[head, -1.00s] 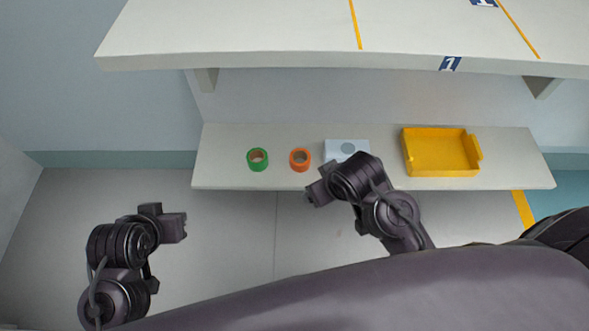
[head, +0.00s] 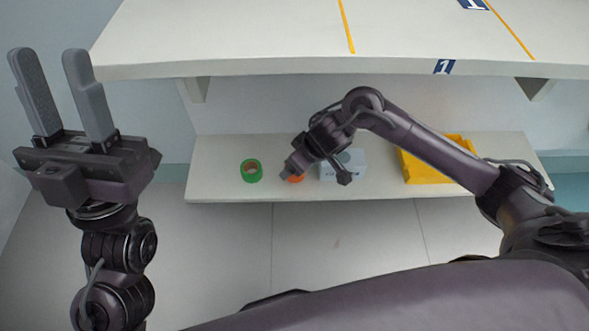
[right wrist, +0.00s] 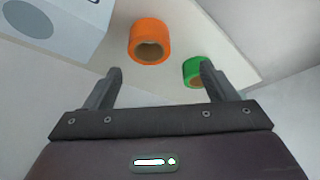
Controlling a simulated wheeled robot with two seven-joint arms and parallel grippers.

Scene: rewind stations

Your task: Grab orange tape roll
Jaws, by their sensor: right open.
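The orange tape roll (head: 296,180) sits on the lower shelf (head: 222,190), mostly hidden behind my right gripper in the head view. In the right wrist view the orange tape roll (right wrist: 149,32) shows whole, beyond the fingertips and left of centre between them. My right gripper (right wrist: 160,70) is open and empty, apart from the roll. In the head view my right gripper (head: 287,171) is above the roll. My left gripper (head: 48,57) is open and empty at the far left, fingers pointing up in the picture.
A green tape roll (head: 251,179) sits left of the orange one; in the right wrist view it (right wrist: 189,74) is close to the right finger. A pale box (head: 345,172) stands right of the orange roll. A yellow tray (head: 421,171) lies farther right.

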